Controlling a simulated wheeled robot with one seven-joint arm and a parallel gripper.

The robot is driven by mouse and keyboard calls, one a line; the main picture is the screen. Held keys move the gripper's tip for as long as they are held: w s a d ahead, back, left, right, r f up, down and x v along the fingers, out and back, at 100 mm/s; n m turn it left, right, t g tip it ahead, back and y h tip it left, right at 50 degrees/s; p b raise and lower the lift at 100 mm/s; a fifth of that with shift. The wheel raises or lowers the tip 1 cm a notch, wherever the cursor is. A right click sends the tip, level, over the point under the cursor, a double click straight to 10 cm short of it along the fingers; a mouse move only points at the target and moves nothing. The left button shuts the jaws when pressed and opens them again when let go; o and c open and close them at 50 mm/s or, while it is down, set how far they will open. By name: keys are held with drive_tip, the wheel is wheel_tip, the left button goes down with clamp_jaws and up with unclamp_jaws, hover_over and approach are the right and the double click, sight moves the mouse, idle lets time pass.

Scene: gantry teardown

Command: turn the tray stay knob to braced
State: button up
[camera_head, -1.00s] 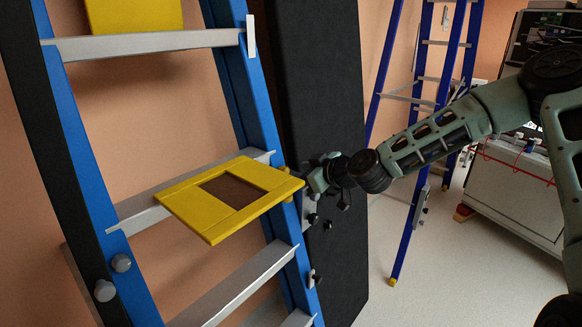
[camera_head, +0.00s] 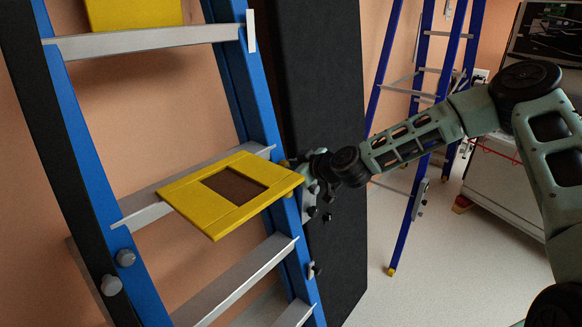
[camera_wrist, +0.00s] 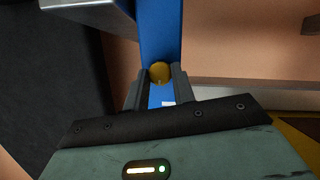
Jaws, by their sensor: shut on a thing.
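The stay knob is a small round yellow knob (camera_wrist: 160,71) on the blue ladder rail in the wrist view. My gripper (camera_wrist: 160,78) is shut on it, one finger on each side. In the head view my gripper (camera_head: 303,170) reaches from the right to the rail beside the tray, and hides most of the knob. The yellow tray (camera_head: 188,197) has a brown middle panel and juts out from the ladder (camera_head: 262,115) at a rung. I cannot read the knob's braced mark or its turn angle.
A tall black panel (camera_head: 335,90) stands just behind the rail. A blue stepladder (camera_head: 405,225) and a white cabinet (camera_head: 500,190) stand at the right. Grey knobs (camera_head: 112,285) sit on the left rail. The floor (camera_head: 445,270) at lower right is clear.

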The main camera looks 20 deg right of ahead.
drive_tip(key=shift+b, duration=0.4)
drive_tip(key=shift+w+d+f+m+g+y+b, duration=0.15)
drive_tip(key=shift+m+g+y+b, duration=0.25)
drive_tip(key=shift+m+y+b, duration=1.5)
drive_tip(key=shift+w+d+f+m+g+y+b, duration=0.15)
drive_tip(key=shift+m+g+y+b, duration=0.4)
drive_tip(key=shift+m+b, duration=2.45)
drive_tip(key=shift+d+f+m+g+y+b, duration=0.1)
drive_tip(key=shift+d+m+g+y+b, duration=0.15)
drive_tip(key=shift+m+y+b, duration=2.2)
drive_tip(key=shift+r+n+h+b, duration=0.1)
drive_tip(key=shift+n+h+b, duration=0.75)
drive_tip(key=shift+h+b, duration=0.2)
drive_tip(key=o, duration=1)
drive_tip(key=b+v, duration=0.4)
drive_tip(key=v, duration=1.3)
drive_tip(key=shift+s+d, duration=0.1)
drive_tip(key=shift+s, duration=0.05)
